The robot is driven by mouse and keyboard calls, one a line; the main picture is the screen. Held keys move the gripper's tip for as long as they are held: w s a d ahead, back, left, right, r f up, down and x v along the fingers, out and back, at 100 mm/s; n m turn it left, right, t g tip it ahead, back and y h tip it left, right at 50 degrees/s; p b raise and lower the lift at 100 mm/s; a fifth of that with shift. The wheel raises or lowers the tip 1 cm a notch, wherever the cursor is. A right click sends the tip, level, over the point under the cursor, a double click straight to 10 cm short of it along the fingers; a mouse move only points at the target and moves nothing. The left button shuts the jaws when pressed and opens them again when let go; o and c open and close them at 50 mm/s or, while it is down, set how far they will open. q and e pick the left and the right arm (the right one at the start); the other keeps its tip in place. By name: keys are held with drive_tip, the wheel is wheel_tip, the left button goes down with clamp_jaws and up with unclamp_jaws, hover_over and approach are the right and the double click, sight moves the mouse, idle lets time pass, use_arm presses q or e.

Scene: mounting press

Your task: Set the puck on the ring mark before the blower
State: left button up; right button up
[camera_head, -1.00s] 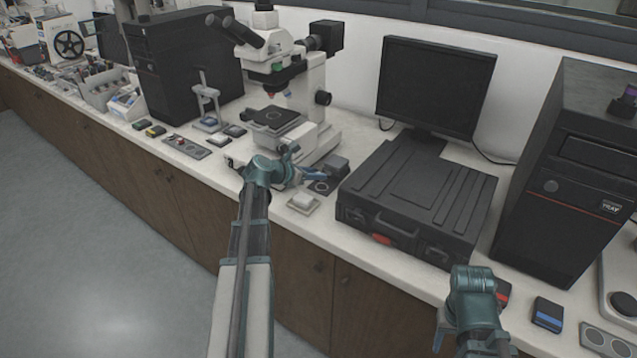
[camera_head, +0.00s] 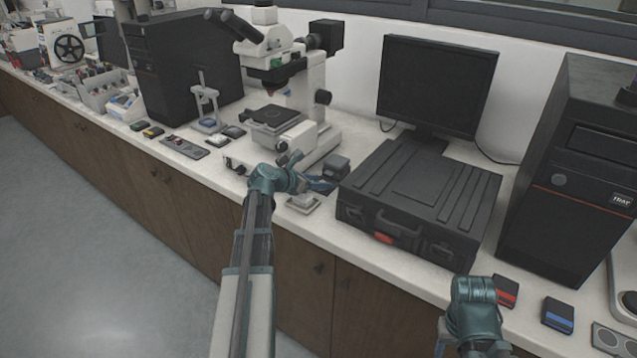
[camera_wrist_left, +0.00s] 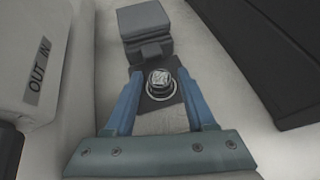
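The puck (camera_wrist_left: 160,84), a small round metallic piece with a patterned top, is in the left wrist view. It is upright over a dark square plate (camera_wrist_left: 168,101), with a pale ring showing around it. My left gripper (camera_wrist_left: 160,75) has its two blue fingers either side of the puck, with a gap on each side. In the head view my left gripper (camera_head: 318,184) is low over the bench and hides the puck. The blower, a dark grey block (camera_wrist_left: 143,22), stands just beyond the plate; it also shows in the head view (camera_head: 336,167). My right gripper's fingers are hidden.
A black case (camera_head: 420,200) lies right of the plate. The white microscope (camera_head: 290,75) stands behind left. A small pale pad (camera_head: 303,204) lies near the bench's front edge. Red and blue boxes (camera_head: 558,314) are at the right.

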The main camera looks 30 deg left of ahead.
use_arm(q)
drive_tip(key=shift+o, duration=0.3)
drive_tip(key=shift+r+p, duration=0.25)
drive_tip(key=shift+p, duration=0.05)
drive_tip(key=p+v, duration=0.5)
drive_tip(key=v, duration=0.5)
drive_tip(key=shift+s+r, duration=0.15)
drive_tip(key=shift+s, duration=0.2)
drive_tip(key=shift+s+a+r, duration=0.2)
drive_tip(key=shift+s+a, duration=0.05)
drive_tip(key=shift+s, duration=0.3)
